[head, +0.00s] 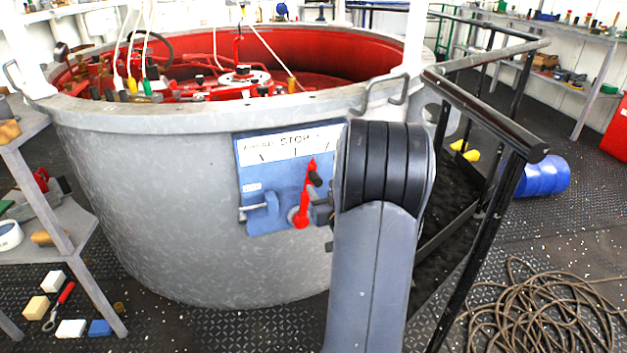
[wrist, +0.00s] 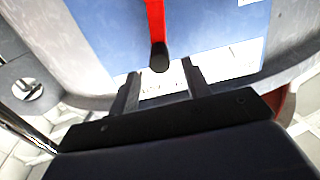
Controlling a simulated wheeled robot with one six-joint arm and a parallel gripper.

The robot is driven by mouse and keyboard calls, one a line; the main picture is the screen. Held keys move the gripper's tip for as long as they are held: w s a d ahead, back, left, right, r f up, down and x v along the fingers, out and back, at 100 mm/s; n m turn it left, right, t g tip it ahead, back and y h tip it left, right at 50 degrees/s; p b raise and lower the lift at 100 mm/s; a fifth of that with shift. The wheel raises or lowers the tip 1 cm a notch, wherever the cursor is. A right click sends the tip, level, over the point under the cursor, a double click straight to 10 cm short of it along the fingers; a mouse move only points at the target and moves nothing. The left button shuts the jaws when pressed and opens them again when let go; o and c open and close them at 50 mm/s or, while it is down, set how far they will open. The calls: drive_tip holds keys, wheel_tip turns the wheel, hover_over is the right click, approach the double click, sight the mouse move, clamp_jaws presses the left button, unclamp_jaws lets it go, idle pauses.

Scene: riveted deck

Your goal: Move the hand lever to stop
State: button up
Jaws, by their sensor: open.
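The hand lever (head: 307,190) is red with a black knob. It stands on a blue panel (head: 262,178) on the side of a grey drum. Its red tip leans a little right of the STOP mark on the white scale (head: 290,143). AHEAD is at the scale's left; its right end is hidden by my arm. In the wrist view, the red lever (wrist: 155,22) comes down from the top, and its black knob (wrist: 159,57) lies between or just beyond the tips of my gripper (wrist: 160,70). The fingers are open; I cannot tell whether either touches the knob.
A small blue-grey fitting (head: 262,212) sits on the panel left of the lever. A black handrail (head: 490,115) rises at the right, with a coiled rope (head: 540,310) on the deck. A shelf (head: 70,235) stands at the left. Small blocks lie on the floor near it.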

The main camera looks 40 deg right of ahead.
sight(315, 178)
drive_tip(key=b+x, duration=0.1)
drive_tip(key=x, duration=0.5)
drive_tip(key=shift+w, duration=0.1)
clamp_jaws()
idle(0.4)
